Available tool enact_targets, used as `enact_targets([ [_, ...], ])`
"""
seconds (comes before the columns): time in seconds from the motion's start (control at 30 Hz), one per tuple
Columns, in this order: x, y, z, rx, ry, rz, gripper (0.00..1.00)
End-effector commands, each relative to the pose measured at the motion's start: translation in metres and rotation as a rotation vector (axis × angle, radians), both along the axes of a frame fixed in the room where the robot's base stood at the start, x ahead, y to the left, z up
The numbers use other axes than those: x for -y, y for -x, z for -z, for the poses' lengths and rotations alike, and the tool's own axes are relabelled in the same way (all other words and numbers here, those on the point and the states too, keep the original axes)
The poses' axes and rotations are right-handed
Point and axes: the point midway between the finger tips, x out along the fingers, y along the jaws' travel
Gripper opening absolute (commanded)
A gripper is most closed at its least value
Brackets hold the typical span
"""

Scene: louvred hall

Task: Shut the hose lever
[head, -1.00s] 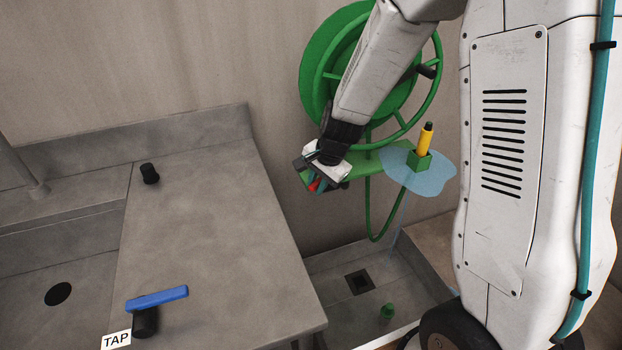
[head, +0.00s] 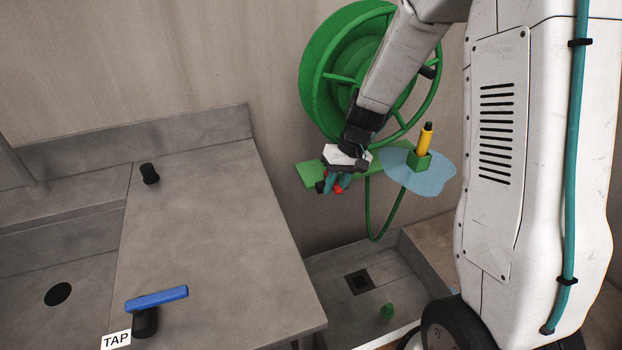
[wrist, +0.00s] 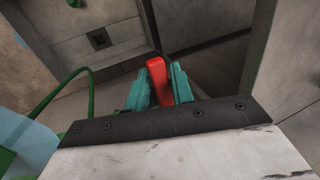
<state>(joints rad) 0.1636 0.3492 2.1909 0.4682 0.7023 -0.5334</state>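The hose lever appears as a red handle (wrist: 158,82) between my gripper's two teal fingers in the wrist view. A small part of the red handle (head: 337,188) also shows in the head view, below the green shelf of the hose reel (head: 318,95). My gripper (head: 334,184) is at the front edge of this shelf, its fingers close on both sides of the handle. It also shows in the wrist view (wrist: 162,88). The handle's pivot is hidden. A yellow nozzle (head: 425,138) stands upright in a green holder, right of my gripper.
A grey counter (head: 215,225) fills the left, with a blue lever (head: 157,298) beside a TAP label (head: 116,340). A pale blue flat patch (head: 435,180) lies around the nozzle holder. A basin with a dark drain (head: 359,282) lies below; a green hose hangs above it.

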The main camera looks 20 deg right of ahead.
Motion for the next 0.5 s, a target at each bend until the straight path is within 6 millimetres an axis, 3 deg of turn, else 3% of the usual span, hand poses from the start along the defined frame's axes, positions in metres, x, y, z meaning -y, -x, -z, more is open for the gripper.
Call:
enact_targets([
  [0.07, 0.000, 0.000, 0.000, 0.001, 0.000, 0.001, 0.44],
  [0.37, -0.001, 0.000, -0.002, 0.000, 0.000, 0.001, 0.44],
  [0.5, 0.001, -0.001, -0.016, 0.003, -0.001, 0.001, 0.44],
])
